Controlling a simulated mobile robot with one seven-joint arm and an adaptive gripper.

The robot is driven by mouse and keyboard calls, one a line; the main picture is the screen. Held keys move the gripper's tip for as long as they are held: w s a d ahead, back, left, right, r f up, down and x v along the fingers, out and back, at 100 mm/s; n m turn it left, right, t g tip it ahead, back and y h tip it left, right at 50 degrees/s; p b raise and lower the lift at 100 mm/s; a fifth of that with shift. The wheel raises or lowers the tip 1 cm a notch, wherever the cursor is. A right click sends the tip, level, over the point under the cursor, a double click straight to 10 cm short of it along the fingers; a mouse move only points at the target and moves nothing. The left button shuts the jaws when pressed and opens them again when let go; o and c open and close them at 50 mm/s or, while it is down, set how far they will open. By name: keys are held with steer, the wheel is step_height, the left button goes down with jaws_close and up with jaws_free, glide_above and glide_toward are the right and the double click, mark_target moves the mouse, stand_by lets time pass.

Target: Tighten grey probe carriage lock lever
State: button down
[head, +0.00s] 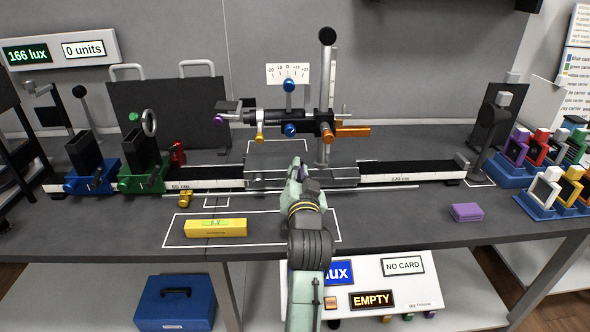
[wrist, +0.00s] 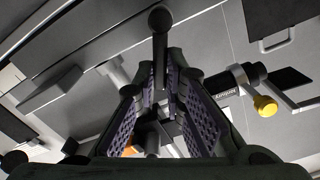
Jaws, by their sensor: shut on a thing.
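My gripper (head: 297,172) is at the front of the grey probe carriage (head: 262,180) on the bench rail. In the wrist view its two purple-padded fingers (wrist: 160,82) are closed around a dark grey rod with a round end (wrist: 159,22). I take this rod to be the lock lever. The head view does not show the lever clearly, because my gripper covers that spot. The probe assembly above the carriage has an upright post (head: 327,90), a blue knob (head: 290,129), a yellow knob (head: 260,137) and an orange lever (head: 352,131). The yellow knob also shows in the wrist view (wrist: 265,106).
A green carrier (head: 140,180) and a blue carrier (head: 92,184) stand on the rail at left. A thin rod runs along the rail's front. A yellow box (head: 216,228) and a purple block (head: 467,212) lie on the bench. Colored holders fill the right end.

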steer(key=shift+d+f+m, duration=0.15)
steer(key=shift+d+m, duration=0.15)
steer(key=shift+m, duration=0.6)
steer(key=c, duration=1.7)
jaws_free()
steer(key=shift+o, duration=0.2)
steer(key=shift+s, duration=0.1)
steer(key=s, duration=0.7)
steer(key=shift+s, duration=0.15)
